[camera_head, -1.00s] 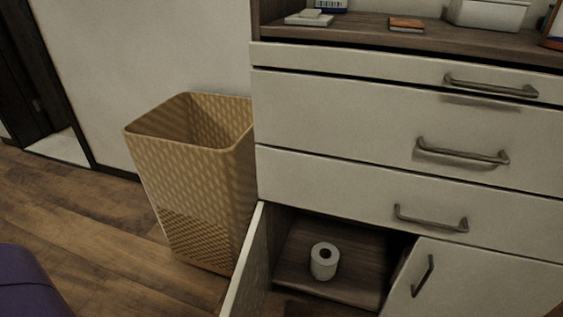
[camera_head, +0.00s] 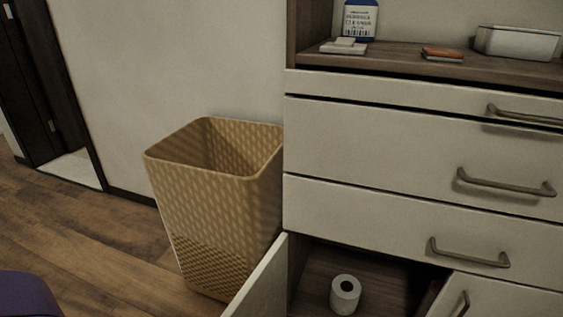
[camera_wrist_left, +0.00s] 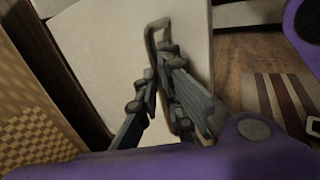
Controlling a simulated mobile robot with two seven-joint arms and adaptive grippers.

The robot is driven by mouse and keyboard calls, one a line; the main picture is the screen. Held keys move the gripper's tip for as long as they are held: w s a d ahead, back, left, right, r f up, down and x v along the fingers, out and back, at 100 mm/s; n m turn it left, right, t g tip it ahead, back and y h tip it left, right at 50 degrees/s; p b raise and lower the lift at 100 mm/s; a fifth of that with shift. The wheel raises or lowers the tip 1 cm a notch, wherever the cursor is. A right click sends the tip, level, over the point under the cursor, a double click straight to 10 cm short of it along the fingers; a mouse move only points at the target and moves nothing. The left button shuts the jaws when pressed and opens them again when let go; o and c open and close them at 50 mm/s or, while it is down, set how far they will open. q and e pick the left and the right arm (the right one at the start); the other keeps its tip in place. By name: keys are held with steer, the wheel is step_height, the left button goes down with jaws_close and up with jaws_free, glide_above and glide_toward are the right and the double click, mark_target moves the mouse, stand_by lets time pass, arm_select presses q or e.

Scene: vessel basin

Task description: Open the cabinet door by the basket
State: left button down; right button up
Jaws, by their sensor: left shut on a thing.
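The cabinet door (camera_head: 262,282) by the basket stands open, swung out to the left beside the woven basket (camera_head: 212,210). Its lower part is cut off by the frame in the head view. In the left wrist view the pale door panel (camera_wrist_left: 105,55) fills the upper middle, with its metal bar handle (camera_wrist_left: 152,36). My left gripper (camera_wrist_left: 161,75) is shut on the handle, its dark fingers on both sides of the bar. The head view does not show the left gripper. My right gripper is in neither view.
A toilet paper roll (camera_head: 345,294) stands inside the open compartment. Drawers with bar handles (camera_head: 505,184) are above, and a second cabinet door (camera_head: 485,300) is at right. The basket is close beside the open door. Wooden floor (camera_head: 90,235) is clear at left.

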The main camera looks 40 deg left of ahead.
arm_select(q)
steer(key=shift+w+a+r, duration=0.2)
steer(key=shift+w+r, duration=0.05)
steer(key=shift+w, duration=0.3)
steer(key=c, duration=2)
jaws_free()
steer(key=shift+w+d+f, duration=0.1)
steer(key=shift+o, duration=0.4)
steer(key=shift+s+f, duration=0.1)
steer(key=shift+s, duration=0.15)
steer(key=v, duration=1.2)
